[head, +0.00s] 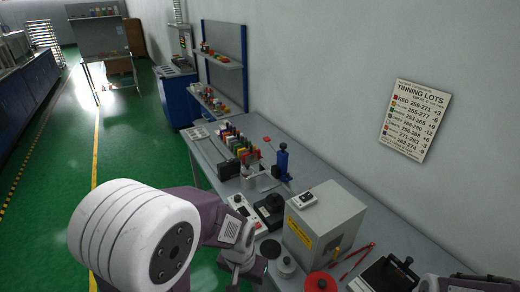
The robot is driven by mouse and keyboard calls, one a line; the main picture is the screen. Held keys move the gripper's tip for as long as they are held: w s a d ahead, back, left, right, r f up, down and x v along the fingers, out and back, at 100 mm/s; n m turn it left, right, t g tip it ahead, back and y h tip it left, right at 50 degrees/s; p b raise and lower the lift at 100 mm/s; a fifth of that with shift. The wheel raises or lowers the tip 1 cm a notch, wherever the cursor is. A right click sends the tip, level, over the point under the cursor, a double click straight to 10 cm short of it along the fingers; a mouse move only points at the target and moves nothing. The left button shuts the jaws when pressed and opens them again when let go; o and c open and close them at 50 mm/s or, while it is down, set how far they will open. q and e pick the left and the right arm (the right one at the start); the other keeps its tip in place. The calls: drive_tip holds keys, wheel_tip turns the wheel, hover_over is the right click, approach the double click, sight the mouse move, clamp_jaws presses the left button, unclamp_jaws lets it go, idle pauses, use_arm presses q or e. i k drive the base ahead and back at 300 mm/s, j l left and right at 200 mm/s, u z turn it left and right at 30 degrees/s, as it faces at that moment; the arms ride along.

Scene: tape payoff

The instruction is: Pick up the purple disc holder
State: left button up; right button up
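I cannot make out a purple disc holder for sure in the head view. A row of small coloured pieces (238,143) stands on the grey bench, too small to tell a purple one apart. My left gripper (238,272) is low in the picture, at the front edge of the bench, left of the grey box. Its fingers are small and partly hidden, so I cannot tell whether they are open. Part of my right arm shows at the bottom right corner; its gripper is not visible.
The grey bench (205,150) runs along the wall. A tinning lots sign (415,120) hangs above. Green floor lies left.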

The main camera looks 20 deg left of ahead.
sight(228, 130)
drive_tip(key=i+j+z, duration=0.2)
drive_tip(key=j+z, duration=0.15)
drive_tip(key=j, duration=0.9)
drive_tip(key=i+j+z, duration=0.1)
drive_tip(key=j+z, duration=0.25)
drive_tip(key=j, duration=0.95)
drive_tip(key=k+j+z, duration=0.1)
drive_tip(key=j+z, duration=0.2)
drive_tip(key=j, duration=0.95)
drive_tip(key=i+j+z, duration=0.25)
drive_tip(key=j, duration=0.75)
drive_tip(key=i+j+z, duration=0.25)
drive_tip(key=j, duration=0.75)
drive_tip(key=j+z, duration=0.25)
drive_tip(key=j, duration=0.75)
